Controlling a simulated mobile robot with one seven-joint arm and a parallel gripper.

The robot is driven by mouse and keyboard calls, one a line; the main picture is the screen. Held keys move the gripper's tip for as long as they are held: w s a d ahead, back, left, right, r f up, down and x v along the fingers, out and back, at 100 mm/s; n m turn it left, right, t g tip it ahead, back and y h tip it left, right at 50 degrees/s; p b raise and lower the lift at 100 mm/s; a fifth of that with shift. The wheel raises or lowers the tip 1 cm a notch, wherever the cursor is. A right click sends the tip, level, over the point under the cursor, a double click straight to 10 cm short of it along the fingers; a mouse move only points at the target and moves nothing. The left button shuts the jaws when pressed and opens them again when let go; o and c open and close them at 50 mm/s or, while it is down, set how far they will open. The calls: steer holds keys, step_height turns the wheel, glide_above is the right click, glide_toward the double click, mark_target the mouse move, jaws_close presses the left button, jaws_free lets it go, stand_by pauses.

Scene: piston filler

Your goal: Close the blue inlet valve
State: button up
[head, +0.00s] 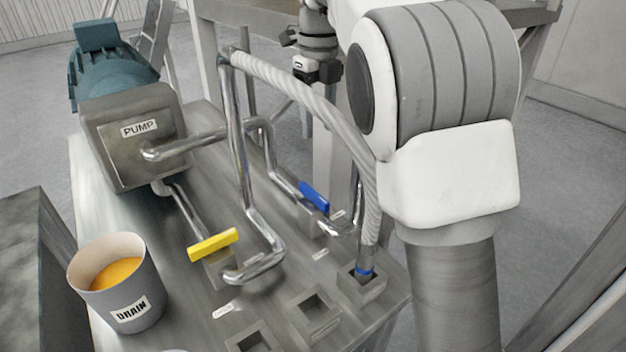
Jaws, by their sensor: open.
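The blue inlet valve handle (314,196) sits on a grey valve block (310,218) at the middle of the steel bench top. The handle slants down to the right, roughly in line with the steel pipe (283,184) that runs into the block. My gripper (317,73) is small in the upper middle of the head view, pointing down with dark fingers. It is open and appears empty. It is apart from the blue handle and above it in the picture. My white and grey arm covers part of the right side.
A yellow valve handle (213,244) lies across its pipe at front left. A ribbed hose (310,98) arches over the blue valve into a square socket (361,282). The pump (130,150) and an orange-filled drain bucket (117,290) are left. Empty sockets (314,312) line the front.

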mark_target(316, 195)
steer(key=f, duration=1.7)
steer(key=shift+w+a+f, duration=0.1)
steer(key=shift+w+f, duration=0.1)
steer(key=shift+f, duration=0.05)
jaws_close()
